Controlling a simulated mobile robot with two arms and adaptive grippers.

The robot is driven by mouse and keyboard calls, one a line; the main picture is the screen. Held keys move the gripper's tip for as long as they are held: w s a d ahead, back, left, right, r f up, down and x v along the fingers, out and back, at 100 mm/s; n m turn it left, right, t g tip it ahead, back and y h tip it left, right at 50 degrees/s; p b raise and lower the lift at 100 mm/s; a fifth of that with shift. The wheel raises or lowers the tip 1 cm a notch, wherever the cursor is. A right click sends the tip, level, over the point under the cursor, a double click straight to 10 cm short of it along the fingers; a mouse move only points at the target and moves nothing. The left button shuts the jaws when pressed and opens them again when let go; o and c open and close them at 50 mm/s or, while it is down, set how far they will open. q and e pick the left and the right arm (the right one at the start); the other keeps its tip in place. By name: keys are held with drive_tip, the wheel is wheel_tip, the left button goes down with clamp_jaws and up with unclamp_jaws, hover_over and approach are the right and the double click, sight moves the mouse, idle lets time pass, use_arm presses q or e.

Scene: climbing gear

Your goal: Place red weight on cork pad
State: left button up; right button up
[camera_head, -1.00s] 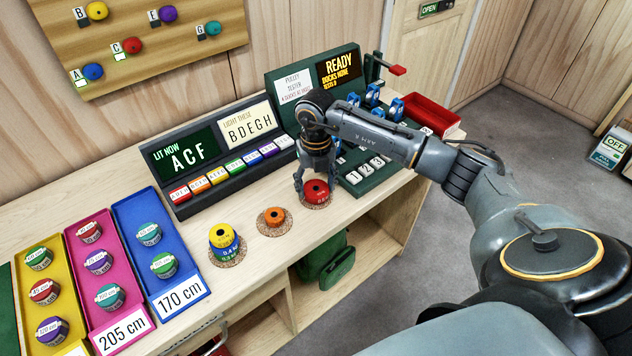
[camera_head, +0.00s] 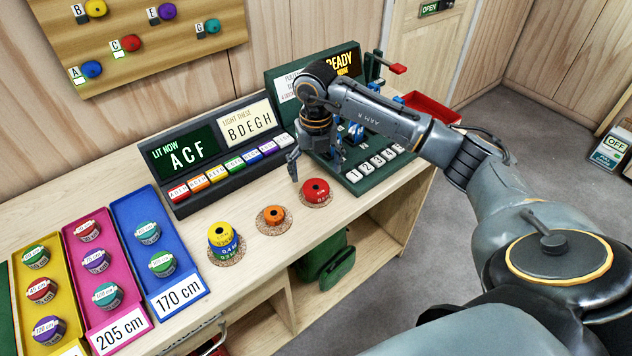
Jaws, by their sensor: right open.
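The red weight (camera_head: 316,190) sits flat on the rightmost round cork pad (camera_head: 303,200) near the table's front edge. An orange weight (camera_head: 273,214) lies on the middle cork pad (camera_head: 262,229). My left gripper is not in view.
Behind stand a lit-letter console (camera_head: 210,178) with coloured keys and a green pulley tester (camera_head: 378,180). A red tray (camera_head: 432,108) is at the far right end. Yellow, pink and blue trays (camera_head: 183,294) of spools fill the left.

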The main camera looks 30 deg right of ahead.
sight(316, 187)
wheel_tip(316, 187, up, 7)
drive_tip(key=b, duration=0.1)
drive_tip(key=shift+r, duration=0.2)
idle(0.5)
